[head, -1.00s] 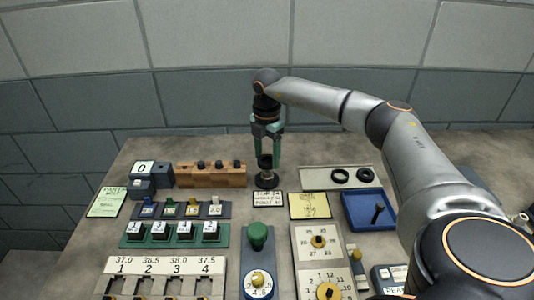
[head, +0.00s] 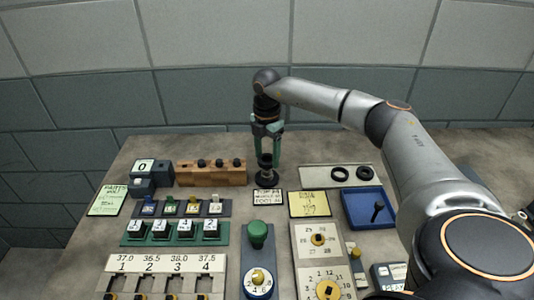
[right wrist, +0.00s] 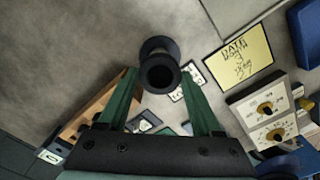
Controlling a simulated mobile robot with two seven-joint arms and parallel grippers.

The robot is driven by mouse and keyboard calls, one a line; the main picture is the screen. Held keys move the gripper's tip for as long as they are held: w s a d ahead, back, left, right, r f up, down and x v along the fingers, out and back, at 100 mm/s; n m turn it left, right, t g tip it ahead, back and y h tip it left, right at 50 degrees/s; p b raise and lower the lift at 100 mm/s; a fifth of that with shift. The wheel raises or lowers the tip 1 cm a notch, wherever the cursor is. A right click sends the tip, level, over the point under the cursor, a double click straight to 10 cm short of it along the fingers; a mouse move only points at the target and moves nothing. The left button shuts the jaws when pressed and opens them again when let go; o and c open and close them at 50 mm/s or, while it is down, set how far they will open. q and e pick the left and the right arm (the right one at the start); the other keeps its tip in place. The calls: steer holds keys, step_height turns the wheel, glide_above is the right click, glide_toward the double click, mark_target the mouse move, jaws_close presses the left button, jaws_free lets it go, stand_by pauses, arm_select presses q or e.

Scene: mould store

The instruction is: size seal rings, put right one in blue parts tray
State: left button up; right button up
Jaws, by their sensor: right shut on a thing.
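My right gripper (head: 266,156) points straight down at the back middle of the bench. In the right wrist view its green fingers are shut on a black round piece (right wrist: 159,73) with a hole in its end. Below it is a wider dark round base (head: 266,178); I cannot tell whether it is part of the same piece. Two black rings (head: 340,174) (head: 364,174) lie apart on a pale tray (head: 312,178) to the right. The blue parts tray (head: 352,218) stands in front of that, with a dark pin-like item (head: 377,211) in it. My left gripper is not in view.
A wooden block (head: 211,179) with dark pegs and a grey box marked 0 (head: 143,167) stand left of the gripper. A yellow note (head: 309,204), a green knob (head: 257,233) and dial panels (head: 306,256) are in front. Rows of labelled blocks fill the left.

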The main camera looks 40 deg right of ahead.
steer(key=shift+f, duration=0.5)
stand_by(0.3)
steer(key=o, duration=1.4)
steer(key=shift+r+p, duration=1.3)
steer(key=shift+r, duration=2.5)
steer(key=shift+f, duration=0.1)
